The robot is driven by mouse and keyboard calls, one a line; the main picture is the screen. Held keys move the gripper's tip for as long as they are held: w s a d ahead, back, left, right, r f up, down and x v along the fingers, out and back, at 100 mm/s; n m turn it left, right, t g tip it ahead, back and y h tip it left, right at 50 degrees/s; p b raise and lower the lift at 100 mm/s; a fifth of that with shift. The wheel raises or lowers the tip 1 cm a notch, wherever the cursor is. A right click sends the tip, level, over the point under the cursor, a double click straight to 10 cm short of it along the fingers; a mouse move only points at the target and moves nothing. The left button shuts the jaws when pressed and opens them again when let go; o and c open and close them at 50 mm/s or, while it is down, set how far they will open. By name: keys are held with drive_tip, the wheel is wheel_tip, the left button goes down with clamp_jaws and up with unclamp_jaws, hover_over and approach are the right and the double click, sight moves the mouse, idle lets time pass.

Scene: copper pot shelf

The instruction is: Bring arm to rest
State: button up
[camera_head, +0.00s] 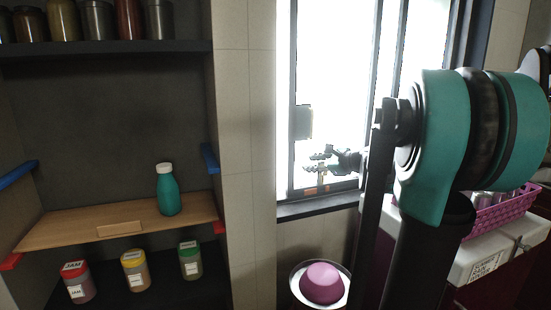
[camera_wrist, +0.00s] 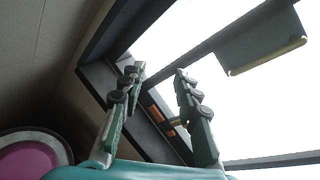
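My gripper (camera_head: 320,165) is held out in front of the bright window in the head view, small and partly dark against the light. In the wrist view my gripper (camera_wrist: 160,74) shows two green-grey fingers with dark pads. The fingers stand apart with nothing between them. My teal and black arm fills the right of the head view and hides part of the window and counter.
A wooden board (camera_head: 60,228) in the shelf carries a teal bottle (camera_head: 167,192). Labelled jars (camera_head: 135,270) stand below it. A purple bowl (camera_head: 322,282) sits in a pale basin. A pink basket (camera_head: 505,212) is at right. The window frame (camera_head: 320,207) is near my gripper.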

drive_tip(key=s+a+f+n+g+h, duration=0.2)
drive_tip(key=s+f+n, duration=0.4)
drive_tip(key=s+f, duration=0.25)
drive_tip(key=s+a+f+n+g+h, duration=0.1)
drive_tip(key=s+a+f+n+g, duration=0.15)
drive_tip(key=s+f+n, duration=0.5)
drive_tip(key=s+d+f+n+g+h, duration=0.1)
drive_tip(key=s+d+f+n+h, duration=0.1)
drive_tip(key=s+f, duration=0.4)
drive_tip(key=s+d+f+n+g+h, duration=0.2)
drive_tip(key=s+f+n, duration=0.4)
drive_tip(key=s, duration=0.3)
drive_tip(key=d+f+h, duration=0.1)
drive_tip(key=d, duration=0.1)
drive_tip(key=shift+s+d+f+h, duration=0.15)
drive_tip(key=shift+d+h, duration=0.15)
drive_tip(key=shift+d, duration=0.05)
